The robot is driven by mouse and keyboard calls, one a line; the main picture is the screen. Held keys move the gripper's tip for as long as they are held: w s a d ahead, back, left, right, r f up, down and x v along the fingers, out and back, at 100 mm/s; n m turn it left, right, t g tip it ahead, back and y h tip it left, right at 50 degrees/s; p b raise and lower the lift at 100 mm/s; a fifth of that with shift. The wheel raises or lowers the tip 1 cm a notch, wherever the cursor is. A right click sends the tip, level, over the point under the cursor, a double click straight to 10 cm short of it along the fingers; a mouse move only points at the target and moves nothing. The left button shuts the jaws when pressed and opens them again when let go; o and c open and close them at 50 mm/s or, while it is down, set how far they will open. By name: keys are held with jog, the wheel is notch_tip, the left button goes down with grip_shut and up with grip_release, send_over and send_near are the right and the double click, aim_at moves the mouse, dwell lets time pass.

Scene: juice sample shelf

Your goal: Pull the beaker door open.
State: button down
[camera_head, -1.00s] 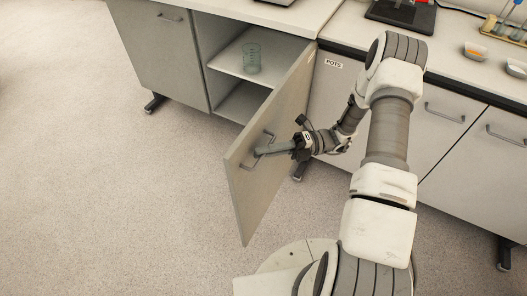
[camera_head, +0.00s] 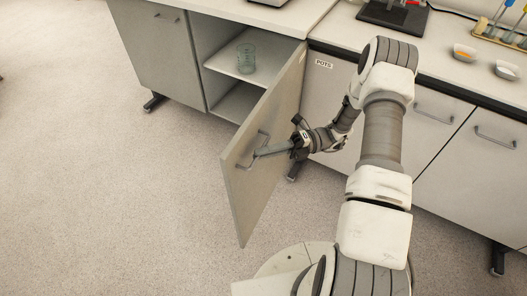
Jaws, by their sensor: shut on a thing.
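The beaker door (camera_head: 250,192) is a grey cabinet door, swung well open and standing out from the cabinet (camera_head: 212,60) into the room. Its metal handle (camera_head: 245,162) is on the face turned to my arm. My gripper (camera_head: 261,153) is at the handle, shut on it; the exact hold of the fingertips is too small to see. A clear, greenish beaker (camera_head: 246,60) stands upright on the shelf (camera_head: 224,61) inside the open cabinet.
A closed cabinet with a label reading POTS (camera_head: 324,64) is right of the open door, with more closed doors farther right. The counter (camera_head: 440,62) above holds small bowls and a rack. The floor (camera_head: 90,200) at left is clear.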

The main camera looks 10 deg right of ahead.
jog(key=shift+s+d+r, duration=0.1)
jog(key=shift+d, duration=0.05)
jog(key=c, duration=1)
grip_release()
jog(key=shift+d, duration=0.1)
jog(key=shift+o, duration=0.4)
jog(key=v, duration=1.7)
jog(key=shift+d, duration=0.1)
grip_shut()
